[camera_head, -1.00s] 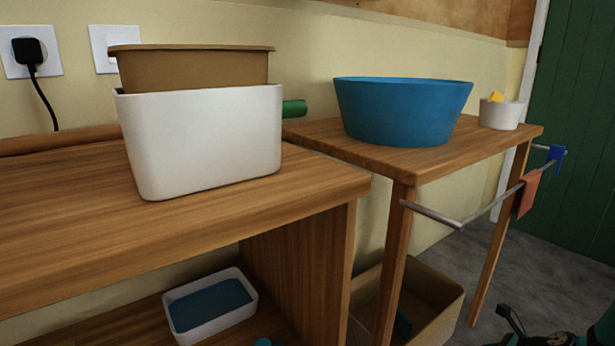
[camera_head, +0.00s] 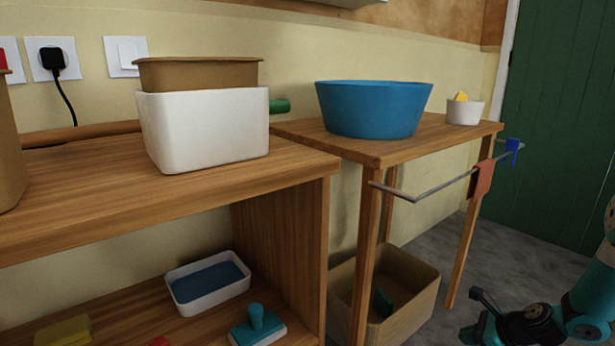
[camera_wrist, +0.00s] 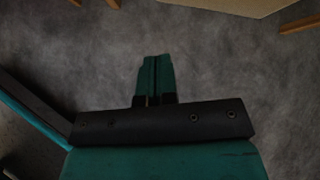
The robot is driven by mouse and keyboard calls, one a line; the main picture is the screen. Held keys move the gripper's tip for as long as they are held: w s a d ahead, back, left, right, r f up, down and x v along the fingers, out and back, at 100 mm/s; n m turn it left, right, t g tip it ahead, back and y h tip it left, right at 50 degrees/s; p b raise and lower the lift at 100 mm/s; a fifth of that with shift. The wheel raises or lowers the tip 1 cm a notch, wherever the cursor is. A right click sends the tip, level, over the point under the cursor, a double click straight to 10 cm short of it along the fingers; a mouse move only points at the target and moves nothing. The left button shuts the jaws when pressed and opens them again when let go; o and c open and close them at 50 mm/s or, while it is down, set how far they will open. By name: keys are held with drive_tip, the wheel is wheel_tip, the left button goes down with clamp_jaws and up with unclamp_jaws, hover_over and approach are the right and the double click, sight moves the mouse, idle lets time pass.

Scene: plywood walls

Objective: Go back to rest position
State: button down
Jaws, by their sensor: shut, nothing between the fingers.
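My gripper (camera_wrist: 155,76) points out over the grey floor in the wrist view. Its two teal fingers lie together, shut, with nothing between them. In the head view, part of my teal and black arm shows at the lower right, in front of the floor and clear of the tables. The fingers cannot be made out clearly there.
A wooden bench (camera_head: 300,163) holds a white bin (camera_head: 205,135) with a brown bin (camera_head: 198,75) in it. A side table (camera_head: 380,155) carries a blue tub (camera_head: 372,110) and a small white pot (camera_head: 465,112). Beneath stands a brown box (camera_head: 410,315). A rail (camera_head: 435,188) sticks out. Floor is free at right.

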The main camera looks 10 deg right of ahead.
drive_tip(key=s+a+r+n+g, duration=0.2)
drive_tip(key=a+r+n+g, duration=0.2)
drive_tip(key=a+r+n, duration=1.4)
drive_tip(key=s+a+r+n+g+p, duration=0.1)
drive_tip(key=s+a+r+n, duration=0.2)
drive_tip(key=s+a+r, duration=0.3)
drive_tip(key=s+a+r+n+g, duration=0.1)
drive_tip(key=s+a+r+n, duration=0.2)
drive_tip(key=s+r, duration=0.35)
drive_tip(key=s+a+r+n+h, duration=0.1)
drive_tip(key=s+a+r+n, duration=0.15)
drive_tip(key=s+n, duration=0.3)
drive_tip(key=s+a+r+n, duration=0.1)
drive_tip(key=s+r+n, duration=0.3)
drive_tip(key=s, duration=0.3)
wheel_tip(320, 180, up, 38)
drive_tip(key=p, duration=3.8)
drive_tip(key=shift+w+d+f+g+p, duration=0.2)
drive_tip(key=shift+d+g+p, duration=0.1)
drive_tip(key=shift+g+p, duration=0.1)
